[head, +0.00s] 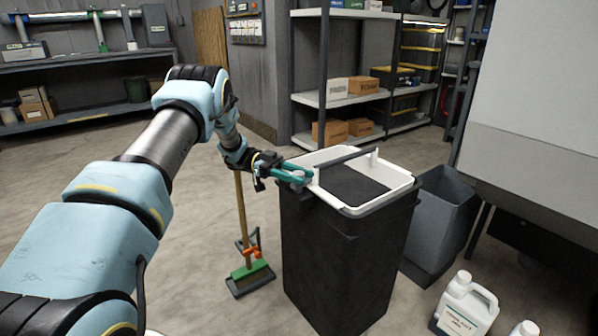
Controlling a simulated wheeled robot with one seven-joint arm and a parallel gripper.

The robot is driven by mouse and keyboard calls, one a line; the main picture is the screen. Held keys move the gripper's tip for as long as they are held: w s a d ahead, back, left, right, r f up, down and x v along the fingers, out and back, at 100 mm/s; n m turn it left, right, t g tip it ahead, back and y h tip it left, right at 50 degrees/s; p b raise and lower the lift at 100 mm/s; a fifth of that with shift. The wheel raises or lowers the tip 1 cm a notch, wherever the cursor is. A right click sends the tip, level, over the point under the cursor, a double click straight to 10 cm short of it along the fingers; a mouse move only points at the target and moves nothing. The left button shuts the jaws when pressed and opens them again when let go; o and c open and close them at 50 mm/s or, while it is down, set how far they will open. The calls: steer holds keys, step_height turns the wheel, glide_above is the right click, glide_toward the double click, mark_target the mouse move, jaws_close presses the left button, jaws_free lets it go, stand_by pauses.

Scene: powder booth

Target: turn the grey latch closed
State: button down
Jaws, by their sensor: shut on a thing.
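A tall black bin (345,255) with a white rim (398,194) stands in the middle of the head view. My gripper (304,177) reaches in from the left to the bin's near left rim. Its green fingers are shut on a small grey piece, which looks like the grey latch (298,175), at the rim's left edge. The fingers hide part of it, and its exact angle cannot be told. A dark flat panel (350,185) and a grey bar (345,158) lie across the bin's top.
A broom (250,275) stands on the floor left of the bin. A grey open bin (440,215) is close on its right. White jugs (467,305) stand at the lower right. Shelves (340,98) line the back. Floor between is clear.

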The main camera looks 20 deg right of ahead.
steer(key=shift+m+g+y+p, duration=0.4)
steer(key=shift+m+g+y, duration=0.3)
steer(key=shift+y, duration=0.4)
steer(key=shift+m+y, duration=0.3)
steer(key=shift+c, duration=2.3)
jaws_free()
